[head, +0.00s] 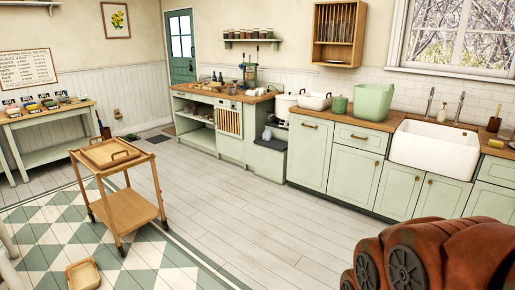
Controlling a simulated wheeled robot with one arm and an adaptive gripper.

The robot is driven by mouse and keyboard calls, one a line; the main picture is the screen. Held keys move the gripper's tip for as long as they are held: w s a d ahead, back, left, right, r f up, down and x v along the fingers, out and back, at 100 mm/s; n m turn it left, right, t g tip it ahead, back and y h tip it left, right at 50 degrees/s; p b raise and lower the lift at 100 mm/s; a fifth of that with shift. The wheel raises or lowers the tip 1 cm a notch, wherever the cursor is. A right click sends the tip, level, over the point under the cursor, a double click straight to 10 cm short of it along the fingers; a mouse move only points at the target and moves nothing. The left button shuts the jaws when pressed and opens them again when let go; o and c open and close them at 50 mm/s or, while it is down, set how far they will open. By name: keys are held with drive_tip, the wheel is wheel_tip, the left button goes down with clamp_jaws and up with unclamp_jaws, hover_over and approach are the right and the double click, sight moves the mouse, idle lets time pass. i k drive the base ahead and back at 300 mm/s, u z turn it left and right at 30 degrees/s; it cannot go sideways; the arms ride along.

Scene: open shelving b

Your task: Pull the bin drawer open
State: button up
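A run of pale green base cabinets stands along the right wall. Its leftmost tall front (307,158) has one horizontal brass handle (310,126) near the top and looks like the bin drawer, though no label shows this. It is closed, flush with its neighbours. To its right are a shallow drawer (372,141) with its own handle and a door (352,174) below it, both closed.
A wooden trolley (128,212) stands on the checked rug at left, and a small wooden tray (82,274) lies on the floor. The plank floor (250,220) before the cabinets is clear. A white sink (435,146) and green tub (373,102) are at the counter.

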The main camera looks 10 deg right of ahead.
sight(311, 138)
drive_tip(key=z, duration=0.4)
drive_tip(key=i, duration=2.05)
drive_tip(key=u, duration=0.2)
drive_tip(key=i, duration=2.1)
drive_tip(key=u, duration=0.85)
drive_tip(key=i, duration=0.65)
drive_tip(key=u, duration=0.15)
